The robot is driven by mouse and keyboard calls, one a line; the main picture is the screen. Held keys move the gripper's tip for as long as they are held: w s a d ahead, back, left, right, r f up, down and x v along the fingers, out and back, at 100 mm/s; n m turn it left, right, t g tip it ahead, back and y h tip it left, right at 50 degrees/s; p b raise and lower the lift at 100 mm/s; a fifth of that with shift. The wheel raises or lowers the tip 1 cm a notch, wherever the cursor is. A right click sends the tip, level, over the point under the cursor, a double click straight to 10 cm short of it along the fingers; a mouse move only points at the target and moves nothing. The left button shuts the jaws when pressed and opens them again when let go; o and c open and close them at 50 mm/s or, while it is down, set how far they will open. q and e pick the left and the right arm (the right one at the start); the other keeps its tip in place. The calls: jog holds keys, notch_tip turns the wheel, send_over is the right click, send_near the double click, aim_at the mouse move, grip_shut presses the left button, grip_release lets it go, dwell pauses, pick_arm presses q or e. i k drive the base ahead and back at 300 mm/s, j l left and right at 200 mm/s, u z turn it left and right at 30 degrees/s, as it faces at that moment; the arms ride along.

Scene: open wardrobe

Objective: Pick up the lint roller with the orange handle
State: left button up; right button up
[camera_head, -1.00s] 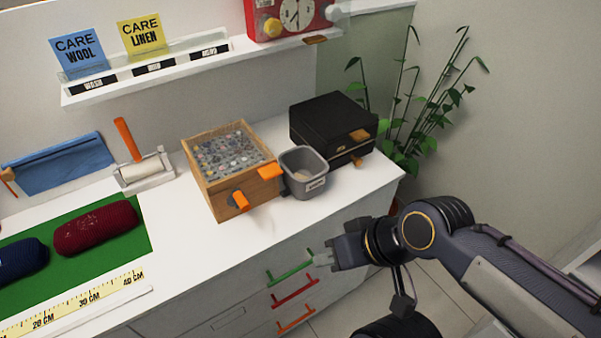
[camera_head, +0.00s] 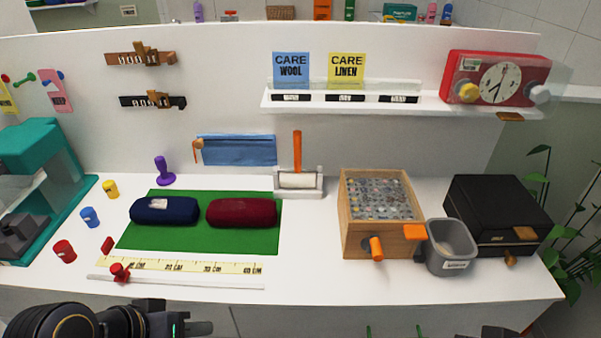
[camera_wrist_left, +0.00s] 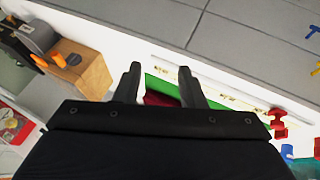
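The lint roller stands in a white holder on the white counter, its orange handle (camera_head: 297,152) pointing up and its pale roll (camera_head: 298,180) resting low in the holder (camera_head: 311,193). My left gripper (camera_head: 205,328) is at the bottom left of the head view, in front of the counter and well away from the roller. In the left wrist view its two fingers (camera_wrist_left: 159,82) are apart with nothing between them. I cannot make out the lint roller in that view. A dark piece, apparently of my right arm, shows at the bottom right edge of the head view; its fingers cannot be made out.
A wooden box of buttons (camera_head: 345,220), a grey bin (camera_head: 450,247) and a black box (camera_head: 497,215) stand right of the roller. A green mat (camera_head: 190,240) with two rolled bundles lies left. A blue cloth (camera_head: 238,150) is behind. Counter in front of the holder is clear.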

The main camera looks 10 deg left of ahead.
aim_at(297, 178)
jog(key=i+l+z, duration=0.15)
jog(key=z, duration=0.25)
jog(key=i+l+z, duration=0.25)
jog(key=z, duration=0.15)
